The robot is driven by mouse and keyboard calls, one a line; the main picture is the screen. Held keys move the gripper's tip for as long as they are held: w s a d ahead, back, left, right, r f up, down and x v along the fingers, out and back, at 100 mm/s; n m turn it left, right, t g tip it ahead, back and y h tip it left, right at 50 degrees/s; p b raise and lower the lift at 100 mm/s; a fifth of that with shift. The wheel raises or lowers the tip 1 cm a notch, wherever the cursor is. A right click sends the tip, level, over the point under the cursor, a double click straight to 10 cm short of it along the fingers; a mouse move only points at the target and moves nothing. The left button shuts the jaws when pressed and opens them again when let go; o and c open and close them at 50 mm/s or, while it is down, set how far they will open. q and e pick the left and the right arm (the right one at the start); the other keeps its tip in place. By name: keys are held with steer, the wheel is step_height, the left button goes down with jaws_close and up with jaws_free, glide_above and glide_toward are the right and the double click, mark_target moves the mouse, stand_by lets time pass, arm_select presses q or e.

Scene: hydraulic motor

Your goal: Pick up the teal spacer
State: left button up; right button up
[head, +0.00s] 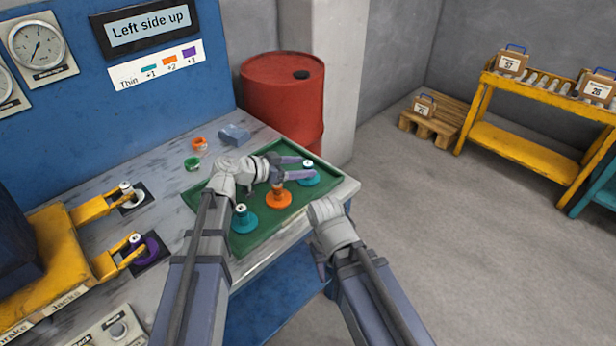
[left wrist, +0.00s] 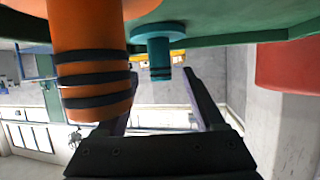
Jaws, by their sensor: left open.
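A teal spacer (head: 309,178) with a wide round base and a narrow, banded stem stands at the right end of the green tray (head: 262,240). My left gripper (head: 306,167) is open, its two fingers reaching toward this spacer. In the left wrist view, which looks inverted, the teal spacer (left wrist: 158,50) hangs between and beyond the open fingers (left wrist: 160,80), apparently not gripped. An orange spacer (head: 278,197) stands beside the left gripper and looms large in the wrist view (left wrist: 88,60). A second teal spacer (head: 244,222) stands at the tray's near left. My right gripper (head: 322,268) is low at the table's front edge, its jaws mostly hidden.
A yellow fixture (head: 60,255) at the left holds a white-topped post (head: 129,195) and a purple spacer (head: 148,250). Orange (head: 199,144) and green (head: 192,164) rings and a blue-grey block (head: 235,134) lie behind the tray. A red barrel (head: 283,100) stands behind the table.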

mark_target(304, 167)
arm_select(q)
steer(key=b+x, duration=0.1)
steer(key=x, duration=0.2)
steer(key=shift+w+d+f, duration=0.1)
steer(key=shift+f, duration=0.1)
steer(key=shift+r, duration=0.1)
jaws_close()
stand_by(0.4)
